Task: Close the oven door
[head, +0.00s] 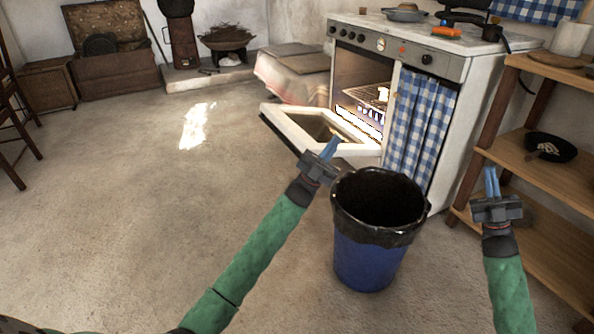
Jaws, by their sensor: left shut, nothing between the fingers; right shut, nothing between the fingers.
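The white oven (430,64) stands at the upper right, with a knob panel along its top front. Its oven door (290,122) is hinged at the bottom and hangs open, folded down toward the floor on the left. The lit cavity shows a wire rack (368,95). My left gripper (330,149) is shut and empty, and in the picture it overlaps the near edge of the open door; I cannot tell whether it touches. My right gripper (491,182) is shut and empty, in front of the wooden shelf and right of the bin.
A blue bin (370,255) with a black liner stands in front of the oven, between my grippers. A wooden shelf (545,170) holding a dark pan (551,147) is at the right. A blue checked curtain (420,115) hangs beside the cavity.

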